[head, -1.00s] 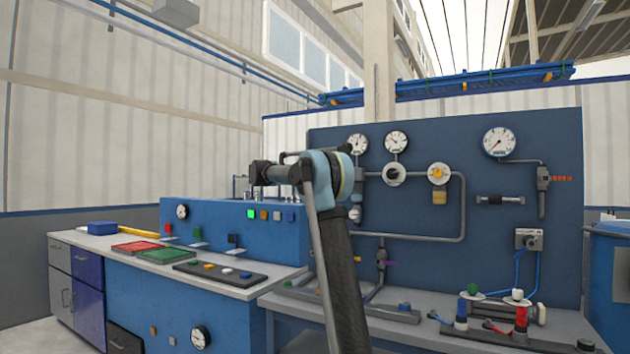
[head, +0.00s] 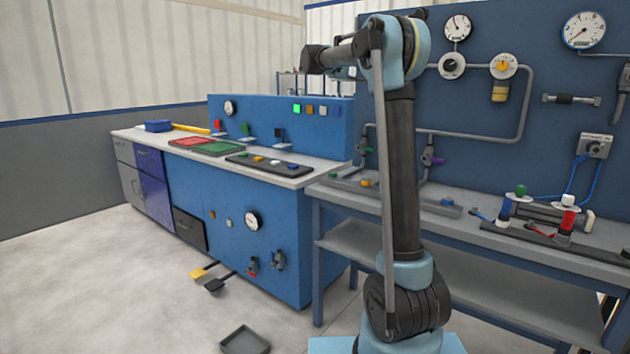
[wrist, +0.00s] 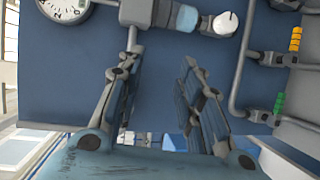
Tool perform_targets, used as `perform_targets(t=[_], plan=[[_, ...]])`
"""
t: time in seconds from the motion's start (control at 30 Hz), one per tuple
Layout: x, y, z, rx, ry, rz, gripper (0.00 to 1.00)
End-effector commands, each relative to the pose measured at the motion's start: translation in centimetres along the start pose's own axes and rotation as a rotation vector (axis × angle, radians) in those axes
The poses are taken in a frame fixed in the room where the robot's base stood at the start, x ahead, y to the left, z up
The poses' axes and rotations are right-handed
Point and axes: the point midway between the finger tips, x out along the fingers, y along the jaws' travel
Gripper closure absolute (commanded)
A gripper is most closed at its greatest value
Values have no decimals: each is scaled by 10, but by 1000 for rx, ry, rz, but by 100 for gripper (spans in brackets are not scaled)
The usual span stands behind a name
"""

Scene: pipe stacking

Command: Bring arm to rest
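My arm stands upright in the middle of the head view, its upper link folded over to the left. My gripper is not clearly seen in the head view; the dark end of the arm points left above the blue control panel (head: 270,125). In the wrist view my gripper (wrist: 160,75) shows its two fingers apart, with blue board between them and nothing held. In that view a pressure gauge (wrist: 65,8) is at the top left, and a pipe with a valve (wrist: 222,24) at the top right.
A grey workbench (head: 460,225) with pipe pieces stands to the right, before a blue gauge board (head: 560,65). The left counter carries a red tray (head: 188,143) and a green tray (head: 218,149). A dark tray (head: 245,341) lies on the floor. Floor at left is clear.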

Motion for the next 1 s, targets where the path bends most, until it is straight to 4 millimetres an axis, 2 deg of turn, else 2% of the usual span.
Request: perform_targets(t=[0.03, 0.1, 0.47, 0.77, 1.0], plan=[[2, -8, 21, 9, -9, -36, 66], [4, -22, 46, 22, -19, -92, 66], [-7, -105, 175, 99, -69, -371, 66], [-37, -190, 275, 174, -106, -601, 66], [-72, -266, 347, 242, -132, -783, 66]])
